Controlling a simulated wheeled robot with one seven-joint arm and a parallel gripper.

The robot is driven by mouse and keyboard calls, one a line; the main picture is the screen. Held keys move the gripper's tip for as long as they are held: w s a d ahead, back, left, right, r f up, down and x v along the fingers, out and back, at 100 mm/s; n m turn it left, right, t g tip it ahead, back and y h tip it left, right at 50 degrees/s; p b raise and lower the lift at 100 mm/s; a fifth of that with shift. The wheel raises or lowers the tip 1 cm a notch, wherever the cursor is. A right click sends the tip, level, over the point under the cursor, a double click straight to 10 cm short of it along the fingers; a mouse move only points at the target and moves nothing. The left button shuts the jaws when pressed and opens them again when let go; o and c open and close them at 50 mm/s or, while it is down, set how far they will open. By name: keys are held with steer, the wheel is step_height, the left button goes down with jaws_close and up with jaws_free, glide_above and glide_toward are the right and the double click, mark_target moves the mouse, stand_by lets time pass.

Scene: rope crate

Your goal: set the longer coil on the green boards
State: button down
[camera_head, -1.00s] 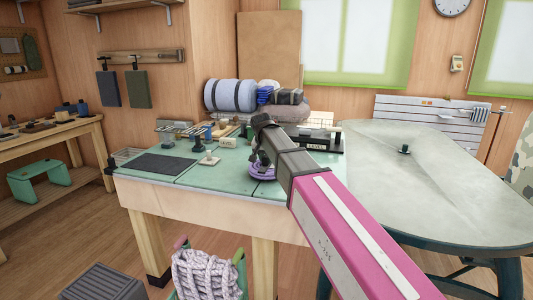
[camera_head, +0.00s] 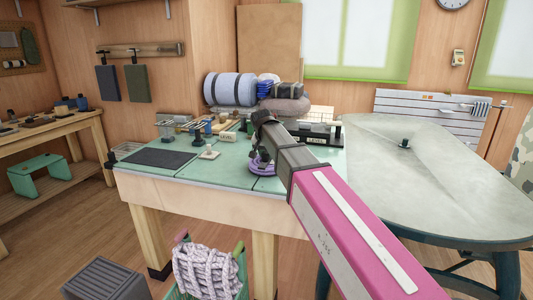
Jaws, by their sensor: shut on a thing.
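A purple coil (camera_head: 262,167) is at the front right part of the green boards (camera_head: 228,173) that top the workbench. My gripper (camera_head: 259,152) points down over it and is shut on it. The dark wrist hides part of both, and I cannot tell whether the coil touches the boards or hangs just above them. A bulky pale rope coil (camera_head: 206,272) sits in a crate with green and pink parts (camera_head: 239,247) at the bottom of the view.
A dark mat (camera_head: 158,158), a small pale stand (camera_head: 209,152) and several tools lie left of my gripper. A black level case (camera_head: 318,136) and rolled bundles (camera_head: 230,90) are behind. A grey table (camera_head: 430,180) stands at right.

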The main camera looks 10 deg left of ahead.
steer(key=shift+f, duration=0.2)
steer(key=c, duration=0.7)
jaws_free()
steer(key=v, duration=1)
steer(key=shift+s+r, duration=0.1)
steer(key=shift+r, duration=0.3)
